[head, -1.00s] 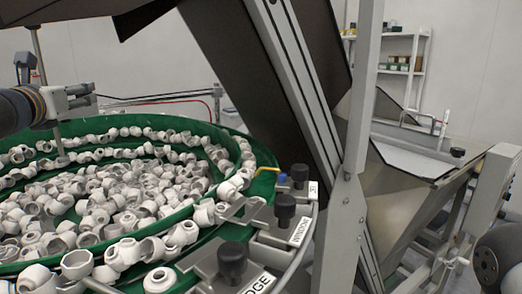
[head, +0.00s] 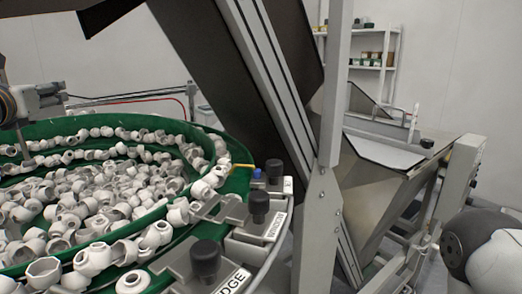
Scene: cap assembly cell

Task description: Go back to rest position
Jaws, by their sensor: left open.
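Black knobs (head: 206,258) on labelled grey brackets stand at the bowl's right rim. A grey upright post (head: 323,180) and a slanted dark chute (head: 225,60) rise right of the bowl. A metal hopper (head: 385,190) stands behind them. A shelf (head: 375,65) is at the back.

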